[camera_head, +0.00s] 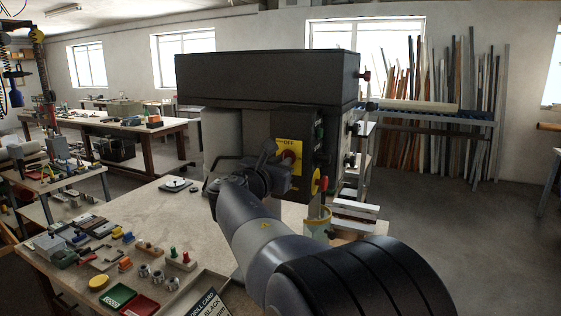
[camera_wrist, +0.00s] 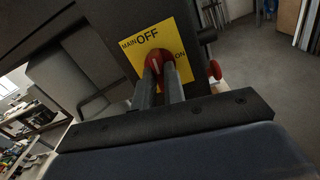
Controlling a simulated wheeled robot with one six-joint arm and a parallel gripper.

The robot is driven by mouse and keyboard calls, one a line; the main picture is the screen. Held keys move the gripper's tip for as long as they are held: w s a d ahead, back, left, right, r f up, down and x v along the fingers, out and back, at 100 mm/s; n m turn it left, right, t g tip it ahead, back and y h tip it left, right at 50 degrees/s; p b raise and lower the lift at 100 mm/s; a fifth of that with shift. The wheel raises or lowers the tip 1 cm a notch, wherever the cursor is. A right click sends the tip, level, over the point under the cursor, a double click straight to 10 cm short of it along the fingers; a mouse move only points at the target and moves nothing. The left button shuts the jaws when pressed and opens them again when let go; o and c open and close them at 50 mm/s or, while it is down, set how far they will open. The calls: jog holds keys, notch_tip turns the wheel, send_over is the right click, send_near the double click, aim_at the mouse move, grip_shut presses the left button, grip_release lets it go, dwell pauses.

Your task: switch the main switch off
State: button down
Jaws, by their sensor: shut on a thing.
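The main switch is a red rotary knob (camera_wrist: 157,61) on a yellow plate (camera_wrist: 168,35) lettered MAIN, OFF and ON. OFF is at the plate's top and ON at its right in the wrist view. My gripper (camera_wrist: 160,72) is shut on the red knob, one finger on each side. A pale mark shows on the knob's face, but I cannot tell which label it points to. In the head view, the yellow plate (camera_head: 297,146) is on the dark machine's front, and my gripper (camera_head: 284,165) partly covers the knob.
The machine's large dark housing (camera_head: 265,78) overhangs the switch. A red button (camera_wrist: 215,70) sticks out right of the plate. The workbench (camera_head: 130,215) at left holds small parts, a green tray (camera_head: 115,296) and a red tray (camera_head: 142,305). Open floor lies at right.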

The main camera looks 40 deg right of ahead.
jog(key=shift+f, duration=0.1)
jog(key=c, duration=1.5)
grip_release()
jog(key=shift+a, duration=0.15)
jog(key=shift+b+v, duration=1.65)
jog(key=shift+v, duration=3.65)
jog(key=shift+o, duration=0.3)
jog(key=shift+s, duration=0.1)
